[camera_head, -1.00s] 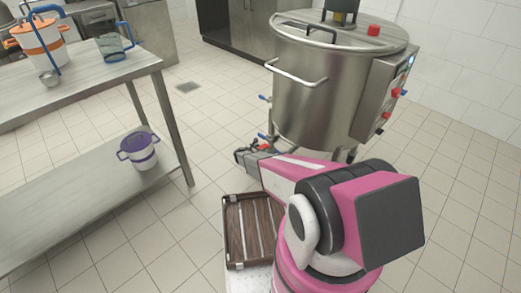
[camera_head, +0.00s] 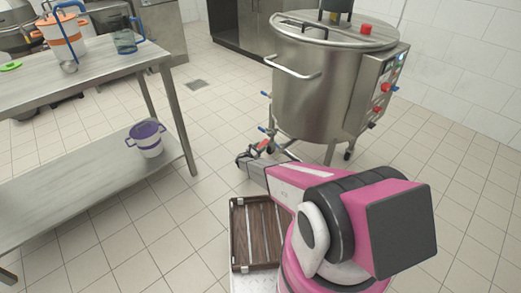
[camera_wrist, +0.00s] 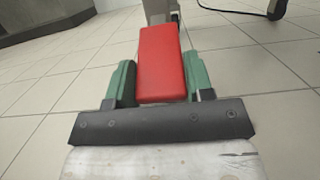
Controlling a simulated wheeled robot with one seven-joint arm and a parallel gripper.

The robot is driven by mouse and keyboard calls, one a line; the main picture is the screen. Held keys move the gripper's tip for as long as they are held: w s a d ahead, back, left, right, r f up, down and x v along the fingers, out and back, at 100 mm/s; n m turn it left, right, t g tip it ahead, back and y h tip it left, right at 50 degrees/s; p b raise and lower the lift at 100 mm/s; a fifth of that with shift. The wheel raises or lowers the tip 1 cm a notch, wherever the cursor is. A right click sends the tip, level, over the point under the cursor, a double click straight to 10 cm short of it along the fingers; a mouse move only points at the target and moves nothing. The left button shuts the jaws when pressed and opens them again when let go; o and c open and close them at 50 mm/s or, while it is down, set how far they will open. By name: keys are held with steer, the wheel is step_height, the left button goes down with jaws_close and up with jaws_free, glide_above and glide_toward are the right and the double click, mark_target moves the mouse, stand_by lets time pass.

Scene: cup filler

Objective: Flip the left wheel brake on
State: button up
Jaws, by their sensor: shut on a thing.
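The steel vat (camera_head: 312,95) stands on a wheeled frame at the back centre. The red brake lever (camera_head: 263,145) is low at the frame's left wheel. It fills the middle of the wrist view (camera_wrist: 161,62), pointing toward me. My gripper (camera_wrist: 160,78) has its green fingers on either side of the lever and is shut on it. In the head view my gripper (camera_head: 258,157) is low at the vat's left front leg, partly hidden by my pink arm. The wheel under the lever is hidden.
A steel table (camera_head: 95,72) with a lower shelf stands at the left, with a purple-lidded bucket (camera_head: 147,140) on the shelf. A wooden tray (camera_head: 238,235) is beside my arm. Another caster (camera_wrist: 277,9) shows at the upper right of the wrist view. Tiled floor around is clear.

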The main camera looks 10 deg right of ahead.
steer(key=shift+f, duration=0.1)
stand_by(0.3)
steer(key=o, duration=1.3)
steer(key=v, duration=0.7)
steer(key=shift+s+a+f, duration=0.15)
